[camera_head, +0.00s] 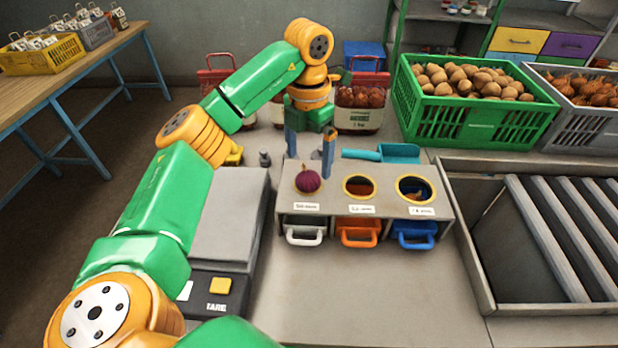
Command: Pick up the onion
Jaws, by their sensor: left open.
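A purple onion (307,181) sits at the left hole of a grey sizing box (333,187) with three round holes in its top. It covers most of that hole; how deep it sits is hard to tell. My left gripper (310,163) is open and points down, its two fingers apart just above and behind the onion in the picture. Nothing shows between the fingers. I cannot tell whether a finger touches the onion. My right gripper is not in view.
White, orange and blue drawers (415,234) front the box. A scale (226,215) stands left, under my arm. A green potato crate (478,124) and roller tray (487,305) are right. The front bench is clear.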

